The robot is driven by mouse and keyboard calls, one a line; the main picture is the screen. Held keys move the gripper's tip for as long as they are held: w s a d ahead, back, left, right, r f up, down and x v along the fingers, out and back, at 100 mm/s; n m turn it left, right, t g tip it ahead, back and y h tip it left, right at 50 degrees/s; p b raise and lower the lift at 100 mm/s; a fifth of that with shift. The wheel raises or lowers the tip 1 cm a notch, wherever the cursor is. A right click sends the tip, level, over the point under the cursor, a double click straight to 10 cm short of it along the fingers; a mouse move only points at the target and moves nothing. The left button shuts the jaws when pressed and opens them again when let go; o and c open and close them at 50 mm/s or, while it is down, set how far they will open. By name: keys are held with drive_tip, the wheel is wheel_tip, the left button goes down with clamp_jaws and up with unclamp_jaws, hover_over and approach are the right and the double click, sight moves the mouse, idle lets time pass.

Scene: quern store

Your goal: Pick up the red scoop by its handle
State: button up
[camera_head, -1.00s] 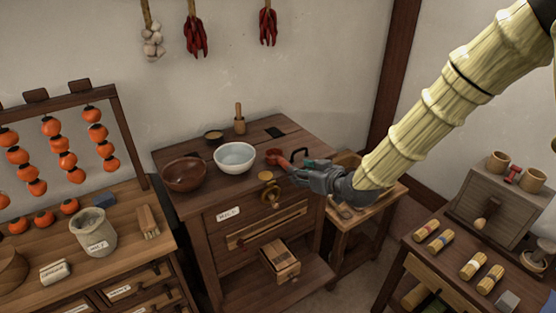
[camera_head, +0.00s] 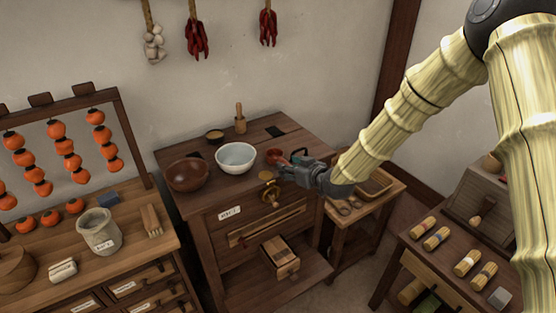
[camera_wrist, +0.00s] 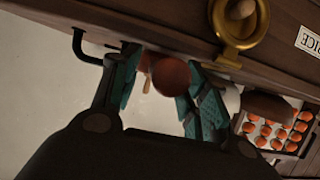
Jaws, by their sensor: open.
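The red scoop (camera_head: 274,155) lies near the right side of the dark wooden cabinet top (camera_head: 262,134), its round bowl toward the white bowl. In the wrist view its red-brown bowl (camera_wrist: 171,76) shows between my two teal finger pads. My gripper (camera_head: 291,163) is open at the scoop, coming in from the right; in the wrist view (camera_wrist: 158,78) a finger stands on each side. The scoop's handle is mostly hidden by the fingers, and I cannot tell whether either finger touches it.
A white bowl (camera_head: 236,158) and a brown bowl (camera_head: 187,175) stand left of the scoop. A black handle (camera_wrist: 80,45) shows beside one finger. A small side table (camera_head: 352,213) stands right.

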clamp_jaws()
drive_tip(key=shift+r, duration=0.1)
idle(0.3)
